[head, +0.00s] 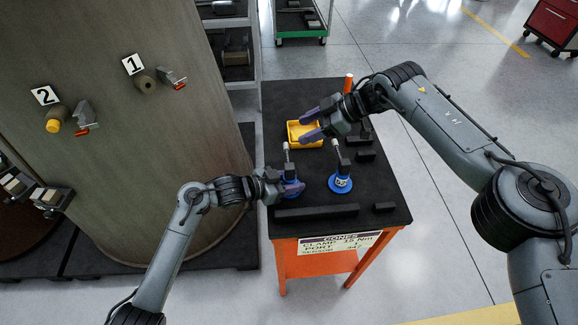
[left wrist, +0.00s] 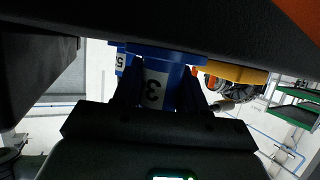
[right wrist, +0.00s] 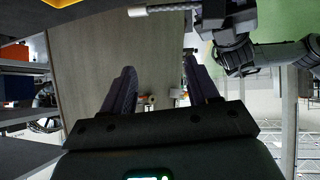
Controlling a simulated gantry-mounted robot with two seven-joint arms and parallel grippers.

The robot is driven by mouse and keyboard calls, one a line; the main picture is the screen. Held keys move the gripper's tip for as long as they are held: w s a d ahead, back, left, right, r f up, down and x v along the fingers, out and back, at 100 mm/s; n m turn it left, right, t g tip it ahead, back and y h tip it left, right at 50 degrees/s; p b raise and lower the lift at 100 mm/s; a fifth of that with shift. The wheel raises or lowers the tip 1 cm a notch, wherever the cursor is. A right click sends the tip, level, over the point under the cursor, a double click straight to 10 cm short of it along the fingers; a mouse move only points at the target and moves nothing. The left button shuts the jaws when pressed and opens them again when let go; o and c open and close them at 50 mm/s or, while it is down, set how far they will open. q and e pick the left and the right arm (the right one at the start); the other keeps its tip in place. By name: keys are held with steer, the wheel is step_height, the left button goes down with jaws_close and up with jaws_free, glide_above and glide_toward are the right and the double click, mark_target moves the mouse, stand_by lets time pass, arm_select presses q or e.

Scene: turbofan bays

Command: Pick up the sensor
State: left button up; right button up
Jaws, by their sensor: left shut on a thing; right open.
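Two blue round-based sensors with upright stems are on the black table top. The right-hand sensor (head: 341,183) stands free with a pale label on its base. The left-hand sensor (head: 289,193) is partly hidden by my left gripper (head: 294,188). In the left wrist view, a blue body (left wrist: 155,85) with a white label reading 3 is between the fingers, which are shut on it.
Black blocks lie on the table, including a long bar (head: 317,212) at the front and a small block (head: 384,207). An orange upright piece (head: 348,83) stands at the back. A large curved panel (head: 150,170) with numbered fittings rises left of the table.

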steer(key=w+a+r+m+t+h, duration=0.1)
steer(key=w+a+r+m+t, duration=0.35)
steer(key=w+r+m, duration=0.2)
steer(key=w+a+r+m+t+h, duration=0.1)
steer(key=w+a+r+m+t, duration=0.35)
steer(key=r, duration=0.35)
steer(key=m+g+h, duration=0.9)
steer(key=m+g, duration=0.2)
steer(key=m, duration=1.3)
glide_above(290, 166)
steer(key=w, duration=0.1)
step_height(290, 166, down, 14)
steer(key=shift+w+a+f, duration=0.1)
steer(key=shift+a+f, duration=0.05)
steer(key=shift+f, duration=0.1)
steer(key=shift+s+f, duration=0.15)
steer(key=shift+f, duration=0.95)
steer(key=shift+s+f, duration=0.2)
steer(key=shift+f, duration=0.9)
steer(key=shift+s+f, duration=0.15)
steer(key=shift+f, duration=0.95)
